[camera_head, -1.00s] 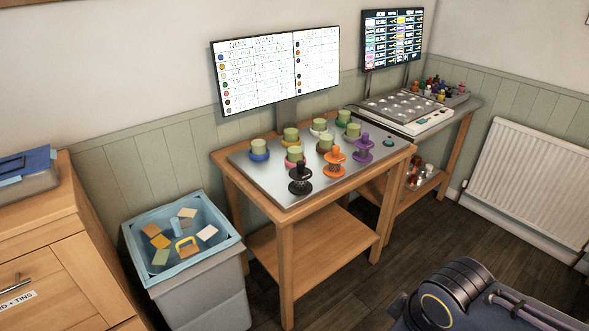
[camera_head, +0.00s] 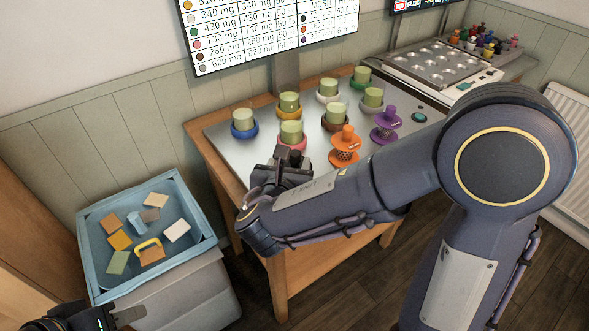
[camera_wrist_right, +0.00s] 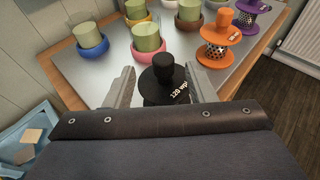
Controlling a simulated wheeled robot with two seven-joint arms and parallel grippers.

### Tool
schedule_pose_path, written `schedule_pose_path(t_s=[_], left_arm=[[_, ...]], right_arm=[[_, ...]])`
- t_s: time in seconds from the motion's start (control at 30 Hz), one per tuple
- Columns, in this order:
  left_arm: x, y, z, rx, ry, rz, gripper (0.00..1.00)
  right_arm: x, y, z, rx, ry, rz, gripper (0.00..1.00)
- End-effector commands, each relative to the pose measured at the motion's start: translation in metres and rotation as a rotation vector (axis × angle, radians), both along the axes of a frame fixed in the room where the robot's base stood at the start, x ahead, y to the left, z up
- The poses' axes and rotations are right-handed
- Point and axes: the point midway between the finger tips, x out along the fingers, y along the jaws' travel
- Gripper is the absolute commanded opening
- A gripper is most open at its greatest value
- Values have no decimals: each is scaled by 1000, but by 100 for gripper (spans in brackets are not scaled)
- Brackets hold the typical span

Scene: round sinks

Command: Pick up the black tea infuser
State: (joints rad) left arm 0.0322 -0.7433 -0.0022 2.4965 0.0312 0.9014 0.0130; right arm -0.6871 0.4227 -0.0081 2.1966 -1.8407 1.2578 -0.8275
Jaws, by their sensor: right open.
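The black tea infuser (camera_wrist_right: 163,78) stands upright on the metal tabletop in the right wrist view, with a knob on top and pale lettering on its wide disc. My right gripper (camera_wrist_right: 164,88) is open, with one finger on each side of the infuser. I cannot tell whether the fingers touch it. In the head view my right gripper (camera_head: 284,168) is over the table's front edge and mostly hides the infuser. Part of my left gripper (camera_head: 118,317) shows at the bottom left, far from the infuser; its jaw opening is unclear.
An orange infuser (camera_head: 345,147) and a purple infuser (camera_head: 386,125) stand to the right. Several green cylinders in coloured rings, including a blue ring (camera_head: 244,131), stand behind. A blue bin (camera_head: 92,213) with coloured blocks is left of the table. Screens stand at the back.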

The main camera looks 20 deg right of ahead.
Motion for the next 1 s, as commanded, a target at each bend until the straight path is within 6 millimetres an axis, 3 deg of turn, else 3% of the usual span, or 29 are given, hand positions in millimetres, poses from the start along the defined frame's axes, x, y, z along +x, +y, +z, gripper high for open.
schedule_pose_path(t_s=[0.3, 0.6, 1.0], left_arm=[[0, 0, 0, 0, 0, 0, 36], [0, 0, 0, 0, 0, 0, 36], [0, 0, 0, 0, 0, 0, 36]], right_arm=[[35, -21, -18, 2, 1, -4, 50], [40, -23, -19, 3, 0, -2, 50], [40, -23, -19, 3, 1, -3, 0]])
